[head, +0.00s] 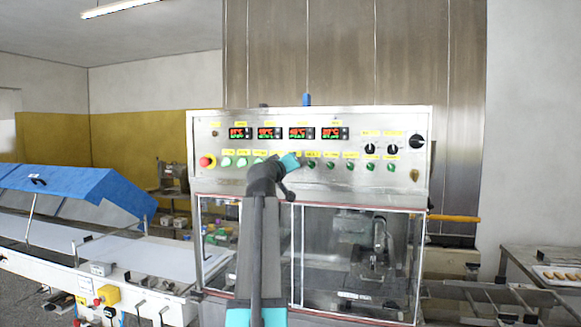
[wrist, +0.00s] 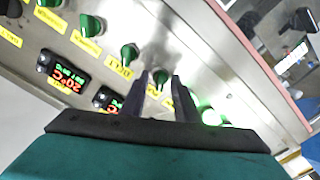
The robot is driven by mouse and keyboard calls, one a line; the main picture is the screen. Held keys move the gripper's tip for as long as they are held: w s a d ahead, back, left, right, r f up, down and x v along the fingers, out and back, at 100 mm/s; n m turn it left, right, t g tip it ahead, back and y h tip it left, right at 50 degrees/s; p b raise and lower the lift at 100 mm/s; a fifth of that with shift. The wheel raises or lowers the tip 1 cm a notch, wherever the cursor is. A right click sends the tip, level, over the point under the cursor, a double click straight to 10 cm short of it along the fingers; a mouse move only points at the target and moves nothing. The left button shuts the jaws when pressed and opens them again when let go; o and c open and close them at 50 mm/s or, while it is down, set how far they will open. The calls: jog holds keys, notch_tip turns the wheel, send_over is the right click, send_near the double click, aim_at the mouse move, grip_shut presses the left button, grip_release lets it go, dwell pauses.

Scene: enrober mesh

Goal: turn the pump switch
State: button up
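The machine's control panel (head: 300,125) has a row of small green knobs under yellow labels, such as one just right of my gripper (head: 311,164). The label print is too small to tell which knob is the pump switch. In the wrist view my gripper (wrist: 162,77) has its two dark fingers apart, pointing at the panel. A green knob (wrist: 160,80) shows between the fingertips; I cannot tell whether they touch it. Another green knob (wrist: 129,55) is beside it. In the head view my arm hides part of the row.
Left of my arm are a red button (head: 207,162) and pale green buttons (head: 227,161). Red-digit displays (head: 270,133) sit above. Black knobs (head: 370,149) are at the right. Glazed doors (head: 335,255) lie below. A blue-covered conveyor (head: 75,185) stands left.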

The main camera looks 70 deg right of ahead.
jog(key=a+b, duration=0.3)
jog(key=a, duration=1)
jog(key=shift+s+a+b, duration=0.3)
jog(key=shift+s+a, duration=0.05)
jog(key=shift+s, duration=0.1)
jog(key=shift+w, duration=0.1)
